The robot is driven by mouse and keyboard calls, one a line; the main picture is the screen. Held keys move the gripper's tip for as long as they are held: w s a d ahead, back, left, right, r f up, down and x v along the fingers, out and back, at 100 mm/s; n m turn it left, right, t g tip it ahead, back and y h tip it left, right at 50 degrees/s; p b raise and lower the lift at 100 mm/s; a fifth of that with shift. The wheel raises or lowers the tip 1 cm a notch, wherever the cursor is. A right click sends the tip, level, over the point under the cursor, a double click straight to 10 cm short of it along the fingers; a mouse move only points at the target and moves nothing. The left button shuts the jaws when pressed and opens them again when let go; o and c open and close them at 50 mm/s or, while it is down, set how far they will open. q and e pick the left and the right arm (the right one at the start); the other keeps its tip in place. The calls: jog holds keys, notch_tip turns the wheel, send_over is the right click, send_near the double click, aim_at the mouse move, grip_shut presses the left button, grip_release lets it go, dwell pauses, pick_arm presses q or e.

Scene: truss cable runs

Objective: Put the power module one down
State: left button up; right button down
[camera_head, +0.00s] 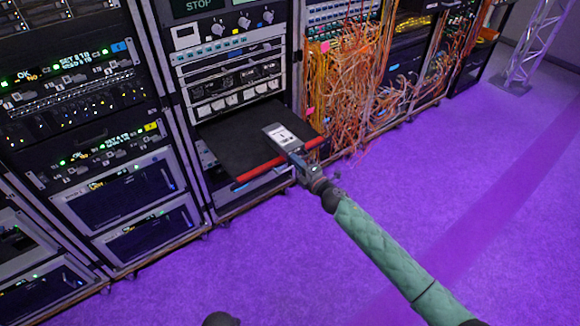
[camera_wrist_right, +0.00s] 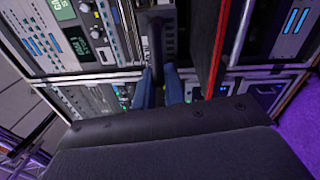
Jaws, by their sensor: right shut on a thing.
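The power module one, a grey box with a white label (camera_head: 283,137), is at the front of a pulled-out black shelf (camera_head: 235,140) with a red front edge. My right gripper (camera_head: 303,163) reaches it from the front right and is shut on its near end. In the right wrist view, the gripper's blue fingers (camera_wrist_right: 161,88) close around the dark module (camera_wrist_right: 157,45). The red-edged shelf (camera_wrist_right: 212,55) runs close beside it. I cannot tell whether the module's underside touches the shelf. My left gripper is not in view.
Equipment racks (camera_head: 110,150) stand on the left. A dense tangle of orange cables (camera_head: 345,75) hangs just right of the shelf. A truss stand (camera_head: 530,45) is at the far right.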

jog(key=w+f, duration=0.1)
jog(key=w+a+f, duration=0.1)
jog(key=w, duration=0.1)
jog(key=w+a, duration=0.1)
jog(key=shift+w+a+f, duration=0.1)
jog(key=shift+w+f, duration=0.2)
jog(key=shift+f, duration=0.1)
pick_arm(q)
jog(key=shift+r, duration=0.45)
pick_arm(e)
notch_tip(320, 180, down, 4)
jog(key=shift+f, duration=0.1)
jog(key=c, duration=1.6)
grip_release()
jog(key=shift+f, duration=0.1)
jog(key=shift+o, duration=0.6)
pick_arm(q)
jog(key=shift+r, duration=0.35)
